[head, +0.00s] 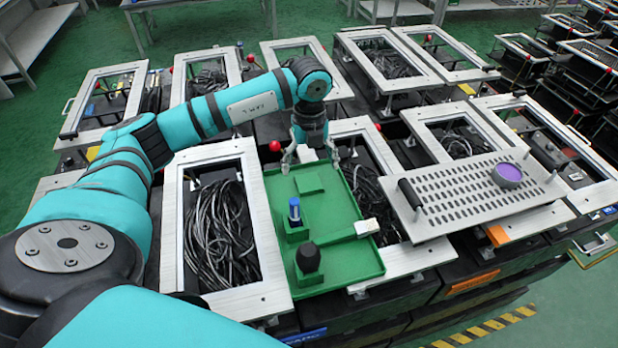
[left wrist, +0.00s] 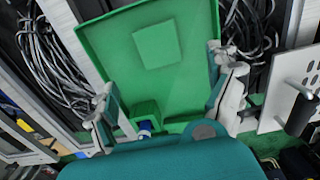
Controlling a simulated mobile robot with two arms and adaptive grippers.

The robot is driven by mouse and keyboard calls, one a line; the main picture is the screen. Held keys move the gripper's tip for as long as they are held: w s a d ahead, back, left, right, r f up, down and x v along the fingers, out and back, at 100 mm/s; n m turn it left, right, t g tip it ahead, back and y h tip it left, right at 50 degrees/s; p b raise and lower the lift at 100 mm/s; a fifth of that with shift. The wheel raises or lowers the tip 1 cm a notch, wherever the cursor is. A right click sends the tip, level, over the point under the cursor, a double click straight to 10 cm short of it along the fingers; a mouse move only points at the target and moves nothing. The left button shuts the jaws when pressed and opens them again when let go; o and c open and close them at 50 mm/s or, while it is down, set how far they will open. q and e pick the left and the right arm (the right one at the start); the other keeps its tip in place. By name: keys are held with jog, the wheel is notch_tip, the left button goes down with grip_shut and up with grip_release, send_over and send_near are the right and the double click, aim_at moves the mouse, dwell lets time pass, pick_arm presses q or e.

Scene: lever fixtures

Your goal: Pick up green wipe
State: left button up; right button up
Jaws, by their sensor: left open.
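The green wipe (head: 309,184) is a flat square lying in the far part of the green tray (head: 345,274). It also shows in the left wrist view (left wrist: 158,45), flat on the tray floor. My left gripper (head: 311,165) is open and empty, pointing down over the far end of the tray, close to the wipe. In the left wrist view its two fingers (left wrist: 160,72) are spread wide, with the wipe between and beyond them. The gripper appears apart from the wipe. My right gripper is not in view.
In the tray stand a blue-capped bottle (head: 295,211) in a green holder and a black knob-like object (head: 308,258). A white block (head: 367,227) sits at the right rim. A perforated plate (head: 465,195) with a purple disc (head: 508,175) lies right. Cable-filled frames surround the tray.

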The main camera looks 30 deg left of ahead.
aim_at(310, 185)
pick_arm(q)
jog(key=shift+f, duration=0.85)
jog(key=shift+f+p, duration=0.55)
jog(key=shift+p, duration=0.1)
notch_tip(310, 185, down, 4)
jog(key=shift+w+r+p, duration=0.1)
jog(key=shift+r+p, duration=0.1)
jog(key=shift+p, duration=0.65)
jog(key=shift+f, duration=0.4)
jog(key=shift+c, duration=0.5)
jog(key=c, duration=0.8)
